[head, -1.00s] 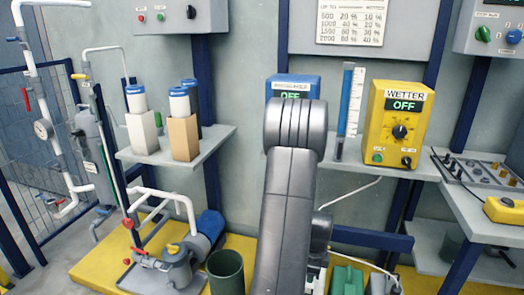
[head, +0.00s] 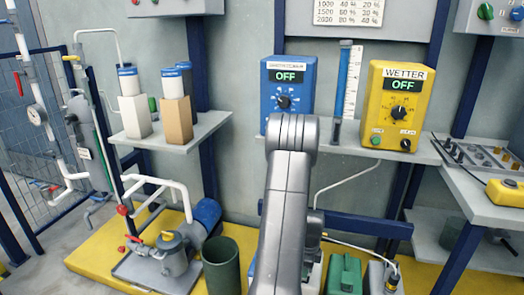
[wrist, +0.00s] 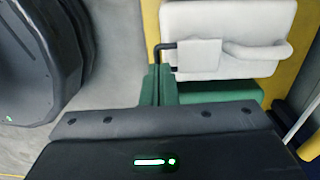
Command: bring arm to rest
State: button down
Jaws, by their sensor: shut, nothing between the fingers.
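My arm (head: 284,200) rises from the bottom middle of the head view, its rounded grey joint in front of the blue box. My gripper (wrist: 160,125) shows in the wrist view only as a dark body with a small green light across the bottom. It is shut and empty; its fingertips cannot be made out. In the head view the gripper is hidden behind the arm.
A blue box (head: 288,75) and a yellow WETTER box (head: 397,105) both read OFF on the back shelf. Cartons (head: 178,120) stand on the left shelf. A dark green bin (head: 221,268), a pump (head: 173,255) and a green canister (head: 343,275) stand low near my arm.

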jog(key=shift+w+d+r+g+y+p, duration=0.1)
jog(key=shift+w+r+g+p, duration=0.25)
jog(key=shift+r+p, duration=0.15)
jog(key=shift+w+d+r+g+y+p, duration=0.1)
jog(key=shift+w+r+g+p, duration=0.2)
jog(key=shift+r, duration=0.35)
jog(key=shift+w+d+r+g+y+p, duration=0.1)
jog(key=shift+w+r+g+p, duration=0.1)
jog(key=shift+r+g+p, duration=0.25)
jog(key=shift+r, duration=0.2)
